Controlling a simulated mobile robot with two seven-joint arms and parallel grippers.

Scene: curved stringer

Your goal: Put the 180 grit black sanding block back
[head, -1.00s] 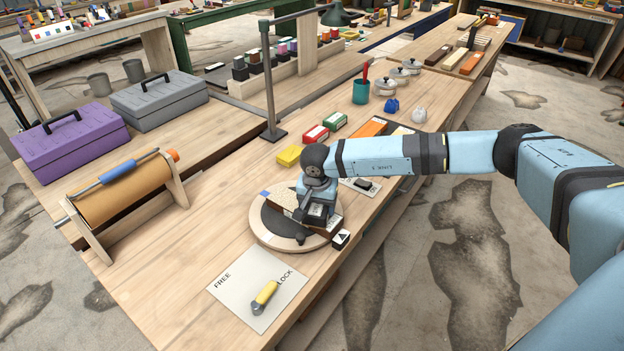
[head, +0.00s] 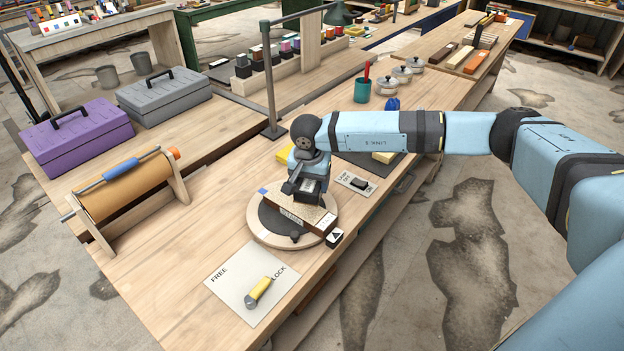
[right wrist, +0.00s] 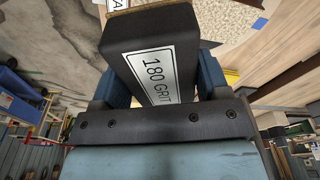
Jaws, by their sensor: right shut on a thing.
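My right gripper (head: 308,190) is over the far side of the round turntable (head: 258,234). It is shut on the black sanding block, whose white label reads 180 GRIT in the right wrist view (right wrist: 122,50). A speckled, wood-edged stringer piece (head: 318,222) lies on the turntable, just in front of the gripper. Whether the block touches that piece is unclear. A row of dark blocks with coloured tops (head: 268,62) stands on the back bench. My left gripper is not in view.
A FREE/LOCK plate (head: 231,285) with a yellow-handled lever (head: 259,291) lies in front of the turntable. A lamp switch plate (head: 357,184) is to its right. A paper roll (head: 122,200) stands left. A tall dark post (head: 268,90) rises behind the turntable.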

